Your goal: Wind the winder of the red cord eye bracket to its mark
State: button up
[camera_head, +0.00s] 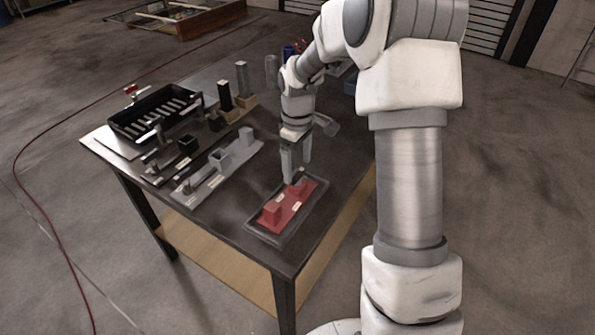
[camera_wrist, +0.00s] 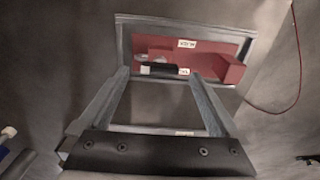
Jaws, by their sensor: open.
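The red cord eye bracket (camera_head: 286,208) lies in a shallow dark tray (camera_head: 256,235) near the table's front edge. It has a raised red block (camera_head: 271,213) and small white labels. In the wrist view the bracket (camera_wrist: 205,64) shows with the block (camera_wrist: 232,69) on the right. A short black cylinder (camera_wrist: 158,69), perhaps the winder, lies between my fingertips in that view. My gripper (camera_head: 298,172) points down, open, over the far end of the bracket. In the wrist view its fingers (camera_wrist: 158,74) are apart with nothing clearly held. The winder's mark cannot be made out.
To the left stand a grey bracket (camera_head: 217,171), darker fixtures (camera_head: 187,145) and a black slotted tray (camera_head: 147,117). The dark table (camera_head: 233,215) is bare between the grey bracket and the red one's tray. A red hose (camera_head: 62,240) lies on the floor.

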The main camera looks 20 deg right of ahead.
aim_at(298, 178)
jog(key=shift+f, duration=1.25)
jog(key=c, duration=1.4)
